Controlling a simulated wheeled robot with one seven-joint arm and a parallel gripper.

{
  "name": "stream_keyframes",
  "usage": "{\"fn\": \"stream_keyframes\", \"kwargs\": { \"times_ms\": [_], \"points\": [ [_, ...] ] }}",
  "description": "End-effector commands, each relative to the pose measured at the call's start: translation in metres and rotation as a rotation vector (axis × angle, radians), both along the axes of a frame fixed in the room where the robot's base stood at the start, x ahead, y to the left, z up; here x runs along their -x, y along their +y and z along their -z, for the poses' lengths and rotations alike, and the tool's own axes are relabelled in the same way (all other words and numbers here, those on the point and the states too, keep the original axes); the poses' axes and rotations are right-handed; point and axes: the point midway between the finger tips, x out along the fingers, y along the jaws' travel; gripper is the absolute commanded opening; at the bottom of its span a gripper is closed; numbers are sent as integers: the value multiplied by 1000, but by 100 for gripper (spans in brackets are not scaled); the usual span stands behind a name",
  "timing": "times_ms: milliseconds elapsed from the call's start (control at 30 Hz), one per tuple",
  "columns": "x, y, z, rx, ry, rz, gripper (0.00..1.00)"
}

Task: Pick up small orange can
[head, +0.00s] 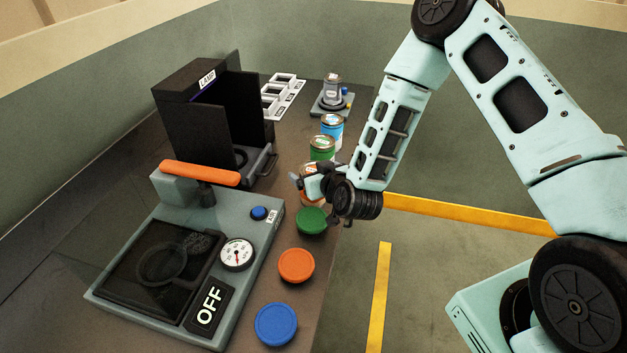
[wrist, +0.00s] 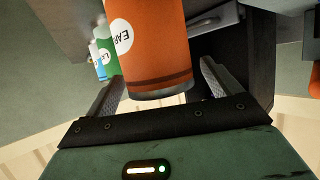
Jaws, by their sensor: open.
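The small orange can (wrist: 160,50) has a white round label and fills the middle of the wrist view, between the two fingers. In the head view it is mostly hidden behind my gripper, with only bits of orange showing (head: 306,199). My gripper (head: 303,183) is at the can, its fingers apart on either side of it. In the wrist view my gripper (wrist: 158,82) is open, with a finger to the left and to the right of the can. I cannot tell whether either finger touches it.
A green can (head: 322,149) and a blue can (head: 332,130) stand close behind. Green (head: 312,220), orange (head: 296,265) and blue (head: 276,324) lids lie in front. The grey device marked OFF (head: 250,262) and a black lamp box (head: 187,123) stand left. Floor lies right.

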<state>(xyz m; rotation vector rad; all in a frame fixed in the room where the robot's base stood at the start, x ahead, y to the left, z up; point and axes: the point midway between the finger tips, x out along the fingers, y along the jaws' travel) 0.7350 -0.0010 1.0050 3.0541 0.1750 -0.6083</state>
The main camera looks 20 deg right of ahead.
Motion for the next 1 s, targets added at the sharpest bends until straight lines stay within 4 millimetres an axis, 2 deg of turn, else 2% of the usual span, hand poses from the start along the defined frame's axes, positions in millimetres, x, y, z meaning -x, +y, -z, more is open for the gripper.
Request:
{"fn": "stream_keyframes", "kwargs": {
  "times_ms": [200,433,467,633,1000],
  "points": [
    [-20,2,7,-1,-1,0,90],
    [-21,2,8,0,-1,0,90],
    [-21,2,8,0,-1,0,87],
    [-21,2,8,0,-1,0,40],
    [-21,2,6,0,-2,0,38]
  ]
}}
